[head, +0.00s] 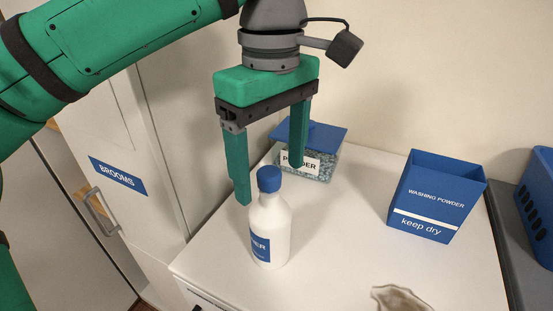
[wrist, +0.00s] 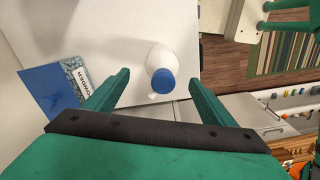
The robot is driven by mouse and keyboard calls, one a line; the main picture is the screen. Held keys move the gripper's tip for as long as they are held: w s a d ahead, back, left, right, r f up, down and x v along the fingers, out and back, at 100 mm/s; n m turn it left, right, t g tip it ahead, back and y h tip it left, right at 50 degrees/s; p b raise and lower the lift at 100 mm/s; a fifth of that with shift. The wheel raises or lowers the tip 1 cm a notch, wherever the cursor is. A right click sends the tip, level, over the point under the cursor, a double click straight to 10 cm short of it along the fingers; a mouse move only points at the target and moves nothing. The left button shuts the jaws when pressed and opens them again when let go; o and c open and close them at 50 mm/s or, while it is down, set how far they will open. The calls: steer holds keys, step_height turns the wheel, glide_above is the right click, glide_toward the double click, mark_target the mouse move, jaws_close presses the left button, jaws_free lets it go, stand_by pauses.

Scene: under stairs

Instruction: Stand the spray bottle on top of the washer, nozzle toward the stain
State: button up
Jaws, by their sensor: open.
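A white bottle with a blue cap (head: 278,222) stands upright on the white washer top (head: 345,235). Its blue label, ending in "ER", is partly turned away. No spray trigger or nozzle can be made out on it. The bottle also shows in the wrist view (wrist: 160,56), just beyond the fingertips. My gripper (head: 268,183) is open and empty, pointing down by the bottle's cap; one finger is left of the bottle, the other behind and to its right. It does not visibly touch the bottle.
A clear powder box with a blue lid (head: 320,138) stands behind the bottle. A blue "washing powder" box (head: 437,200) stands to the right, and a blue basket (head: 540,200) beyond it. The brooms cupboard (head: 125,180) is at left. Washer top between bottle and blue box is clear.

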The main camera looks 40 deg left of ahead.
mark_target(269, 209)
steer(key=f, duration=0.8)
steer(key=shift+s+f, duration=0.3)
steer(key=shift+f, duration=0.05)
steer(key=shift+w+f, duration=0.15)
steer(key=shift+f, duration=0.6)
